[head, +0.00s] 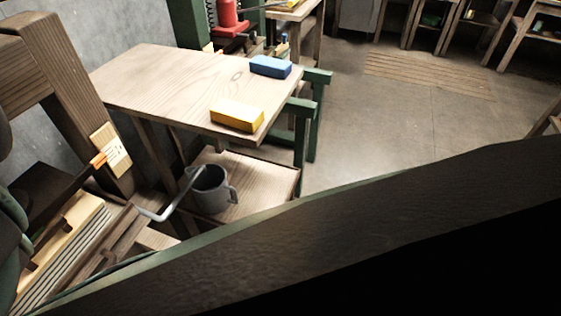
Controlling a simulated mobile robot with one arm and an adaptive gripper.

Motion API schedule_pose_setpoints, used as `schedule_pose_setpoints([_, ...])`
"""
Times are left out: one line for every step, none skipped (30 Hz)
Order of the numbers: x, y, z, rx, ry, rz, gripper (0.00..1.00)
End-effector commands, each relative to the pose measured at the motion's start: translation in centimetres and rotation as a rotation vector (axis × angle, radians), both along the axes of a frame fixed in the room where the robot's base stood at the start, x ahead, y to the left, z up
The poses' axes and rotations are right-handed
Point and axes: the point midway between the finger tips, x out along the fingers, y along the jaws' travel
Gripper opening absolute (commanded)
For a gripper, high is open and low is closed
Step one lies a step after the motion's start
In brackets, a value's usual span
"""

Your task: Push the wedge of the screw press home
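A heavy dark wooden frame (90,110), possibly part of the screw press, stands at the left. A pale block or tag with dark marks (112,150) is against its post, with a small orange piece (98,160) at its left edge. I cannot tell whether either is the wedge. Below are stacked pale and dark boards (75,245). My gripper is not in view. A large dark shape crosses the foreground and hides the lower right.
A wooden table (165,80) carries a blue block (270,67) and a yellow block (237,117). A grey watering can (212,188) stands on the low shelf (262,180). A red device (228,18) stands behind. Open floor (400,125) lies right; shelving lines the back.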

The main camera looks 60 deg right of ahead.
Motion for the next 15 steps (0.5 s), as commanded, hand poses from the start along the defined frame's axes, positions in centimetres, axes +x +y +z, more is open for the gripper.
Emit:
schedule_pose_setpoints([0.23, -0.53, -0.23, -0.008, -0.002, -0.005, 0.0])
schedule_pose_setpoints([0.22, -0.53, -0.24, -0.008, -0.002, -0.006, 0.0])
schedule_pose_setpoints([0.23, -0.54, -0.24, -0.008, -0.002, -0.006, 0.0])
schedule_pose_setpoints([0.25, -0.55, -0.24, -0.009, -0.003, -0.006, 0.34])
schedule_pose_setpoints([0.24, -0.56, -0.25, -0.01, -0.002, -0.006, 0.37])
schedule_pose_setpoints([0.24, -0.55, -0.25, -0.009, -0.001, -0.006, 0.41])
schedule_pose_setpoints([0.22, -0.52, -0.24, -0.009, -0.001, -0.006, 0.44])
schedule_pose_setpoints([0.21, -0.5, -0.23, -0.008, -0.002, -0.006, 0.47])
schedule_pose_setpoints([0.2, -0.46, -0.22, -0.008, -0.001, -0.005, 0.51])
schedule_pose_setpoints([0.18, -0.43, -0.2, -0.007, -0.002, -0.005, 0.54])
schedule_pose_setpoints([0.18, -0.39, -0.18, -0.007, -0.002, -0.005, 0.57])
schedule_pose_setpoints([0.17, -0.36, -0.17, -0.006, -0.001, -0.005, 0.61])
schedule_pose_setpoints([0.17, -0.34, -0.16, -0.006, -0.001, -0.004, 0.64])
schedule_pose_setpoints([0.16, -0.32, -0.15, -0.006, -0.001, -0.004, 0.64])
schedule_pose_setpoints([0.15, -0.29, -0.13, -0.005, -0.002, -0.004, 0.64])
